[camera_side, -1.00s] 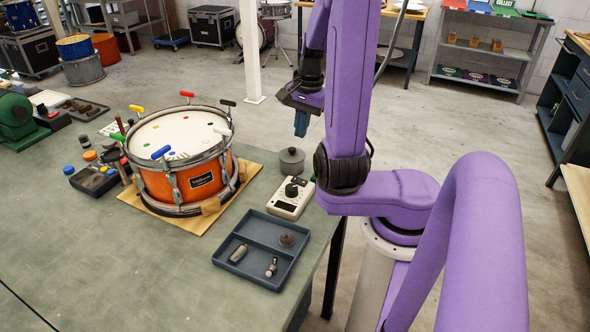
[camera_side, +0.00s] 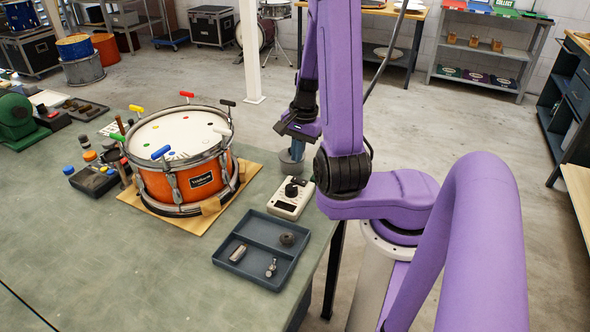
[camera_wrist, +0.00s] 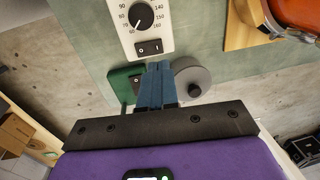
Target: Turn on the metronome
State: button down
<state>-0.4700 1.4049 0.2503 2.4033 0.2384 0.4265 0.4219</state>
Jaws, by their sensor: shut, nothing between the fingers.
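The metronome (camera_side: 290,198) is a white box with a black knob, lying at the right edge of the bench beside the drum. In the wrist view the metronome (camera_wrist: 160,38) shows a numbered dial and a black rocker switch (camera_wrist: 148,47) at its near end. My gripper (camera_side: 297,150) is above the bench edge, behind the metronome in the side view. In the wrist view my gripper (camera_wrist: 158,66) has its blue fingers shut and empty, with the tips just below the switch in the picture. I cannot tell whether they touch anything.
A grey round lidded object (camera_wrist: 193,77) is close beside my fingers, and a green object with a switch (camera_wrist: 122,83) is on their other side. The orange drum (camera_side: 200,180) on its wooden board is left of the metronome. A divided tray (camera_side: 265,228) lies in front.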

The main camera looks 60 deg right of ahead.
aim_at(294, 178)
jog(key=shift+w+f, duration=0.2)
jog(key=shift+f, duration=1.35)
jog(key=shift+w+f, duration=0.2)
jog(key=shift+f, duration=1.35)
jog(key=shift+w+f, duration=0.1)
jog(key=shift+f, duration=0.1)
jog(key=shift+s+r, duration=0.25)
jog(key=shift+s, duration=0.55)
notch_tip(294, 178, up, 14)
jog(key=w, duration=0.1)
jog(key=shift+w, duration=0.35)
